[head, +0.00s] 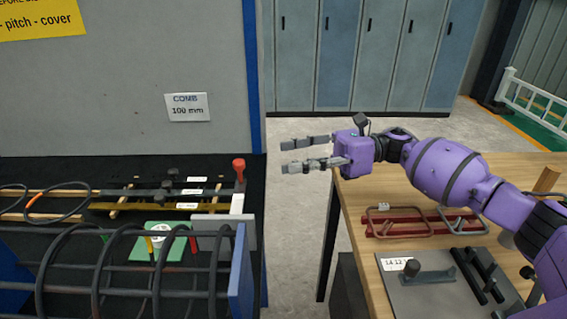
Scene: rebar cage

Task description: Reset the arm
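My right gripper (303,155) shows in the head view, reaching in from the right on my purple arm. Its dark fingers point left and are spread apart, with nothing between them. It hangs in the air over the gap between the black bench and the wooden table. My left arm and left gripper do not show.
A wooden table (348,193) at right bears red bars with bent wire pieces (400,221) and a grey plate (429,294) with black parts. At left, a black bench (150,170) holds a rebar cage (152,262) with a blue end plate (240,272). Lockers (345,60) stand behind.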

